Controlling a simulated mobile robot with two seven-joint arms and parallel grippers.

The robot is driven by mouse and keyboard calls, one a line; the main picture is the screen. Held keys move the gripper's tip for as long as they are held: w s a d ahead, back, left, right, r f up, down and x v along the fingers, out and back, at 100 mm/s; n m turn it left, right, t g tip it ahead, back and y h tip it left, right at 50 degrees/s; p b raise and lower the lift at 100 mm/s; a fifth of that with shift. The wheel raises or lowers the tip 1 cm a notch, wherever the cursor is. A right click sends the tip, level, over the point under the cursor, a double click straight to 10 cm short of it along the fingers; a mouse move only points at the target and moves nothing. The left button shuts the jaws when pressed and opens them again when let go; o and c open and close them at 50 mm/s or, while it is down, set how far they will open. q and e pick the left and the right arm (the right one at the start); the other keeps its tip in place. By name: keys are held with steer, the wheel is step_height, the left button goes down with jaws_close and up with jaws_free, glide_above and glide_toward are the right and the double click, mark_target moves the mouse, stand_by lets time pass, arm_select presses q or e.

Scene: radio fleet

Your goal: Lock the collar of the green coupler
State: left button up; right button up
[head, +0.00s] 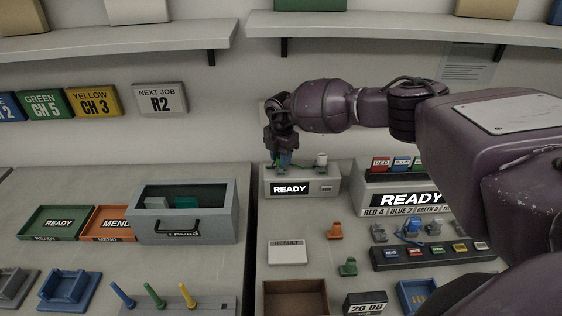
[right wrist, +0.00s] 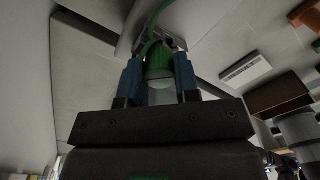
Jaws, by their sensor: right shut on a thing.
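The green coupler (right wrist: 158,66) is between the two blue fingertips of my right gripper (right wrist: 158,78) in the right wrist view, and a green cable runs from it. In the head view my right gripper (head: 281,157) points down at the left part of the top of a grey box with a READY display (head: 291,189). The gripper is shut on the coupler, which it mostly hides there. Whether the collar is turned cannot be seen. My left gripper is out of view.
A pale knob (head: 321,158) stands on the box just right of the gripper. A larger READY unit (head: 409,199) is further right. An orange piece (head: 334,231), a green piece (head: 348,267) and a RESULT plate (head: 288,251) lie in front. A grey drawer case (head: 222,224) stands left.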

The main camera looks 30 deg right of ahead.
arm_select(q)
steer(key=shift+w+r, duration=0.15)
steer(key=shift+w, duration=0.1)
arm_select(e)
steer(key=shift+s+f, duration=0.1)
steer(key=shift+f, duration=0.1)
steer(key=shift+r+m+p, duration=0.1)
steer(key=shift+m+p, duration=0.9)
steer(key=shift+m, duration=0.1)
steer(key=shift+m+p, duration=0.9)
steer(key=shift+m, duration=0.1)
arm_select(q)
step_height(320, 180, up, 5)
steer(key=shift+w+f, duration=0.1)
arm_select(e)
steer(key=shift+m, duration=0.3)
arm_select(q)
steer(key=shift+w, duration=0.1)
